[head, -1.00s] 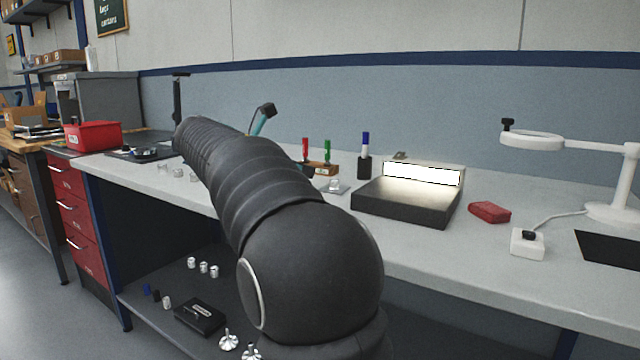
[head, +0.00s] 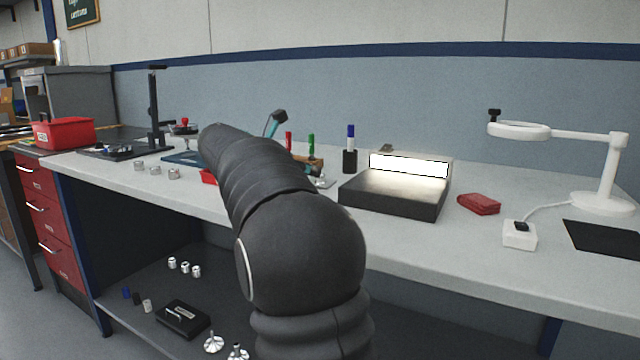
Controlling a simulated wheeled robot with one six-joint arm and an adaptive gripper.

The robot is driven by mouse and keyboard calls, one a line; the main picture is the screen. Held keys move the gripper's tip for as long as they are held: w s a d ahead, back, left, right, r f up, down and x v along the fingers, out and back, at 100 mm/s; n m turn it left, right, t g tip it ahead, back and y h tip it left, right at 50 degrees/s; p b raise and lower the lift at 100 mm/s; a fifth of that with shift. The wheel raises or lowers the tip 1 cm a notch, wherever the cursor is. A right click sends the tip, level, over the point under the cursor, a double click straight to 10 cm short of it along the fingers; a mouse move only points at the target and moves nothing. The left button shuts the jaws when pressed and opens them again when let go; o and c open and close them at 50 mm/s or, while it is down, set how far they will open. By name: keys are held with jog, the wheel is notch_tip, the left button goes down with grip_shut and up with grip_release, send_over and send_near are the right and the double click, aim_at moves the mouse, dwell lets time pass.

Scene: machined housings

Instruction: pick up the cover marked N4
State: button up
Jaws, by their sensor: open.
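No marking N4 can be read on any part from here, so I cannot tell which one is the cover. Small silvery parts stand in a row on the bench top at the left (head: 155,170). More small silvery parts stand on the lower shelf (head: 185,267). Another small pale part, partly behind my arm, lies near the bench middle (head: 325,182). My dark arm reaches over the bench toward the back left. My gripper is hidden beyond the arm, so its distance to any part cannot be seen.
A black box with a lit panel (head: 395,195), a red pouch (head: 479,204) and a white ring lamp (head: 600,200) stand on the bench (head: 420,250). A red bin (head: 62,133) and a dark stand (head: 154,110) are at the left. Bare bench top lies along the front edge.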

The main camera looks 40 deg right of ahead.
aim_at(320, 179)
jog(key=x, duration=0.4)
jog(key=shift+s+d+f, duration=0.1)
jog(key=shift+d+f, duration=0.15)
jog(key=shift+f, duration=0.1)
jog(key=shift+c, duration=0.3)
grip_shut()
jog(key=shift+r, duration=0.1)
